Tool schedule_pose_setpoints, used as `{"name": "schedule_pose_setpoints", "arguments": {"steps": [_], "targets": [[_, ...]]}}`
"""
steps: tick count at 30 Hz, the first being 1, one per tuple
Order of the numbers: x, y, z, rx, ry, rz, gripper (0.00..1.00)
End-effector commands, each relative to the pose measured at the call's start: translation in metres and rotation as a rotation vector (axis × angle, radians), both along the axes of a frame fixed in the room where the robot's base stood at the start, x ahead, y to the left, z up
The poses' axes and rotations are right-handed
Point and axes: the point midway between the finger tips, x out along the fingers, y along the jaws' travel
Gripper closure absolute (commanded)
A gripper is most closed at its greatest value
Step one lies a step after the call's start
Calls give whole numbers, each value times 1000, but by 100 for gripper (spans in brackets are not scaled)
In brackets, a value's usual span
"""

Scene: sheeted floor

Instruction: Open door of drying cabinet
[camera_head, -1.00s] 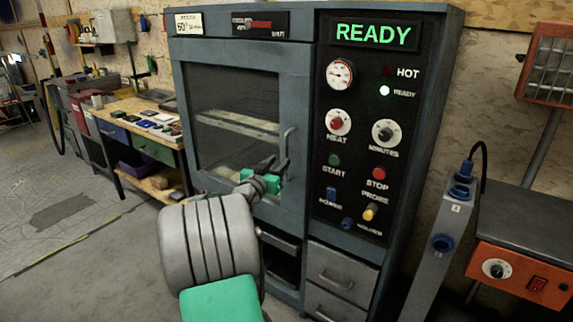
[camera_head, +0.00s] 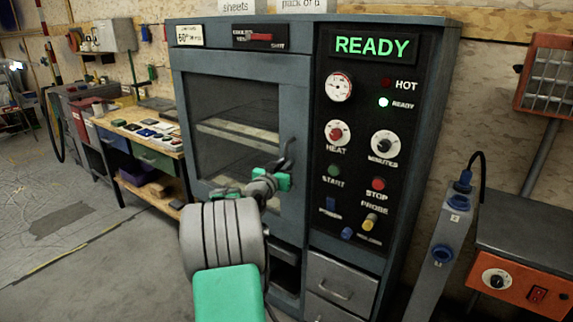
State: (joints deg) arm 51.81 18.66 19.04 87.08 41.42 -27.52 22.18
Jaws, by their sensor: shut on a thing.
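The drying cabinet (camera_head: 313,28) is grey-blue and stands in the middle of the head view. Its windowed door (camera_head: 293,100) looks shut against the frame, with pale shelves behind the dark glass. The door's vertical handle (camera_head: 290,150) is on the door's right side. My gripper (camera_head: 284,166) is at the handle's lower part and shut on it. My wrist partly hides the jaws and the lower door.
The control panel (camera_head: 365,130) right of the door shows READY, with dials and buttons. Drawers (camera_head: 335,283) are below it. A workbench (camera_head: 150,135) stands left of the cabinet, and an orange-fronted unit (camera_head: 520,293) is at right. The floor (camera_head: 90,260) at front left is clear.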

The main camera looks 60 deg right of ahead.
Motion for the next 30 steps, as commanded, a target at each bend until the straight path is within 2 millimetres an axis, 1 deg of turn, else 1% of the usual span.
{"name": "schedule_pose_setpoints", "arguments": {"steps": [1,3,30], "targets": [[0,0,0,0,0,-1,96],[0,0,0,0,0,-1,100],[-1,0,0,1,1,-1,100]]}}
